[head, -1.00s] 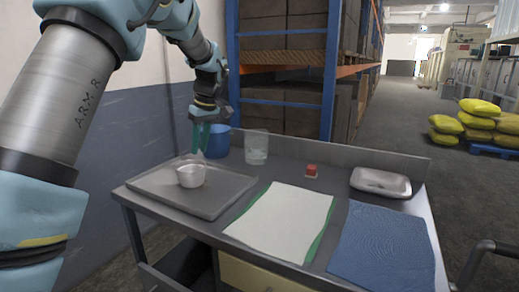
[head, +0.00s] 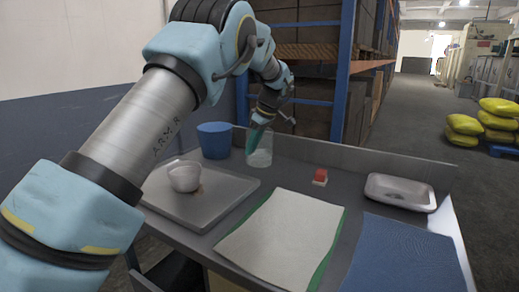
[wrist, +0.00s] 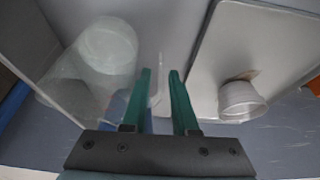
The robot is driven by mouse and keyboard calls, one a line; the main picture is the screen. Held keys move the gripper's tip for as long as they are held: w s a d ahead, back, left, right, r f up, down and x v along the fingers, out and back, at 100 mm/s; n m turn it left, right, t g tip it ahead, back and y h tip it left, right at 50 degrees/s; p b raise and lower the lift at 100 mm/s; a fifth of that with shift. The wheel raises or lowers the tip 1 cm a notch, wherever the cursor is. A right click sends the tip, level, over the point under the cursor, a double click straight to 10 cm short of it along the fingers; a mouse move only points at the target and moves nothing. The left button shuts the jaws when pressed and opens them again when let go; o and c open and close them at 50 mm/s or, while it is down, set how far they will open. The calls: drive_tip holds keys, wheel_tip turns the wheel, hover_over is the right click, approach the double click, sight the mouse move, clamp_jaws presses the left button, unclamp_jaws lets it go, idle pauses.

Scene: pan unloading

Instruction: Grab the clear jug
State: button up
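The clear jug (head: 260,153) stands upright on the table at the back, right of a blue bucket. In the wrist view the clear jug (wrist: 102,50) fills the upper left, beside the fingers. My gripper (head: 254,146) points down at the jug's near left side in the head view. In the wrist view the green fingers of my gripper (wrist: 160,75) are apart. A thin pale strip shows between them; it may be the jug's handle, but I cannot tell for sure. I cannot tell whether the fingers touch the jug.
A grey tray (head: 200,207) holds a white bowl (head: 185,177). The blue bucket (head: 213,141) stands behind it. A white cloth (head: 280,240), blue cloth (head: 408,258), red-topped block (head: 320,177) and metal dish (head: 400,190) lie to the right. A raised ledge runs along the back.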

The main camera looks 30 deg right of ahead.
sight(248, 163)
drive_tip(key=shift+p+x, duration=0.75)
drive_tip(key=shift+x, duration=1.6)
clamp_jaws()
drive_tip(key=shift+a, duration=0.1)
